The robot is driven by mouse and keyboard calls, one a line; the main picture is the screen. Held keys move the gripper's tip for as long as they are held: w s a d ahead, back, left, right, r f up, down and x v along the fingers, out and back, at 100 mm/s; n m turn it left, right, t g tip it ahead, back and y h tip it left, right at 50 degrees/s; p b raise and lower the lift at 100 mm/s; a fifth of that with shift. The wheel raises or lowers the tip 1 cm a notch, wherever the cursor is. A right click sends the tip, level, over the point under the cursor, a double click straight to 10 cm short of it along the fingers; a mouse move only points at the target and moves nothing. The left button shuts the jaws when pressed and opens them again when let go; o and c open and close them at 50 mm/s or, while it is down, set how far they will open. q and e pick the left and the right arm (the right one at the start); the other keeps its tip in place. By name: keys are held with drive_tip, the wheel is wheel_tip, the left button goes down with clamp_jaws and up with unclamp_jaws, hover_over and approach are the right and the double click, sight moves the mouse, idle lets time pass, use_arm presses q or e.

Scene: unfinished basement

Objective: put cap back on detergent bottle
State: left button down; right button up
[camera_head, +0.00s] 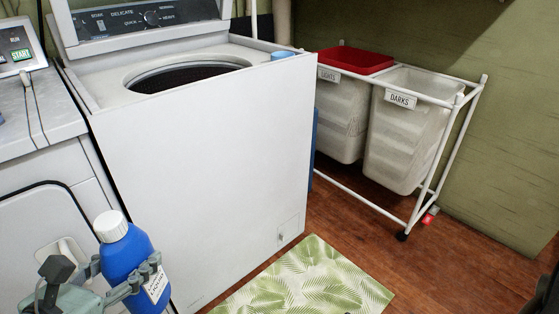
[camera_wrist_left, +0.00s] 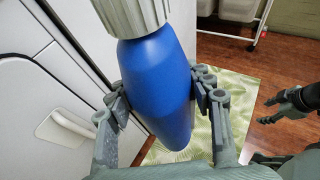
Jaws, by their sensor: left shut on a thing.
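The blue detergent bottle (camera_head: 123,258) is upright at the lower left of the head view, with a white label on its front. A white ribbed cap (camera_head: 110,225) sits on its top; whether it is fully seated I cannot tell. My left gripper (camera_head: 128,277) is shut around the bottle's body and holds it in front of the machines. In the left wrist view the bottle (camera_wrist_left: 157,85) stands between both fingers, with the cap (camera_wrist_left: 133,14) cut off by the top edge. My right gripper (camera_wrist_left: 268,110) is open and empty at the right of the wrist view.
A white top-loading washer (camera_head: 200,170) with an open lid fills the middle. A white machine (camera_head: 35,190) stands left. A laundry sorter (camera_head: 405,140) is at right, and a leaf-print mat (camera_head: 300,280) lies on the floor.

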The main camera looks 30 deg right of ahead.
use_arm(q)
drive_tip(key=shift+r, duration=0.1)
idle(0.3)
drive_tip(key=w+a+f+n+t+y, duration=0.1)
drive_tip(key=w+a+n+t+y, duration=0.1)
drive_tip(key=a+n+y, duration=0.6)
drive_tip(key=a+t, duration=0.1)
drive_tip(key=a, duration=0.4)
drive_tip(key=shift+a+y, duration=0.3)
drive_tip(key=shift+y, duration=0.1)
